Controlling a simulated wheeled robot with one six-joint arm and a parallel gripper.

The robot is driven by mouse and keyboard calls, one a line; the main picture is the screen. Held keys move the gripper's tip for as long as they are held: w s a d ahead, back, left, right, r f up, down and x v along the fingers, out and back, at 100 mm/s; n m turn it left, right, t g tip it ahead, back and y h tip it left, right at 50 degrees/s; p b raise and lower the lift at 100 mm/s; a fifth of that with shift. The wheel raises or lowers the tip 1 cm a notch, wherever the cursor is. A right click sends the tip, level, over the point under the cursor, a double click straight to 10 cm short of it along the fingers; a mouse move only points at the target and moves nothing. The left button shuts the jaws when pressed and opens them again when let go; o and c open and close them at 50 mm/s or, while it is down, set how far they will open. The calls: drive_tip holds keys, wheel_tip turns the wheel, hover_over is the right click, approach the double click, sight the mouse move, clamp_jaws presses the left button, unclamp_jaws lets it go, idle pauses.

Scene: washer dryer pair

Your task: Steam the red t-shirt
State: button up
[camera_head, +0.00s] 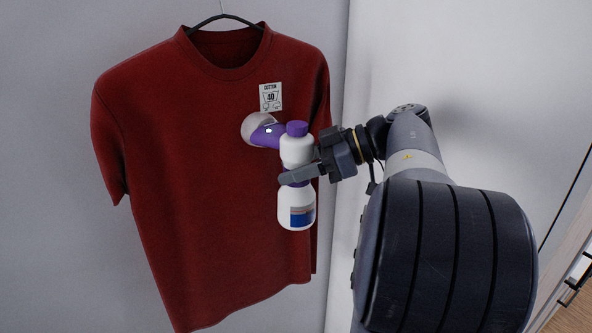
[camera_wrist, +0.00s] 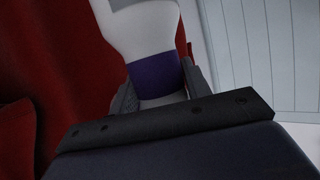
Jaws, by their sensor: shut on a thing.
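The red t-shirt (camera_head: 205,190) hangs on a dark hanger (camera_head: 222,18) against a grey wall. A white label marked 40 (camera_head: 270,97) is on its upper right chest. My gripper (camera_head: 297,172) is shut on the white and purple steamer (camera_head: 297,208), around its neck. The steamer is upright in front of the shirt's right side. Its round pale head (camera_head: 257,128) faces the chest just below the label; I cannot tell whether it touches the cloth. In the wrist view the steamer's purple band (camera_wrist: 158,74) sits between the fingers, with red cloth (camera_wrist: 60,60) at left.
A pale panel (camera_head: 465,70) stands behind and right of my arm, close to the shirt's right edge. A wooden surface with dark handles (camera_head: 572,290) shows at the lower right. The wall left of the shirt is clear.

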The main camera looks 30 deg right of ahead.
wheel_tip(320, 180, down, 24)
drive_tip(key=b, duration=0.9)
drive_tip(key=shift+d, duration=0.15)
idle(3.5)
idle(0.4)
drive_tip(key=shift+a+p, duration=1.6)
drive_tip(key=shift+a, duration=3.45)
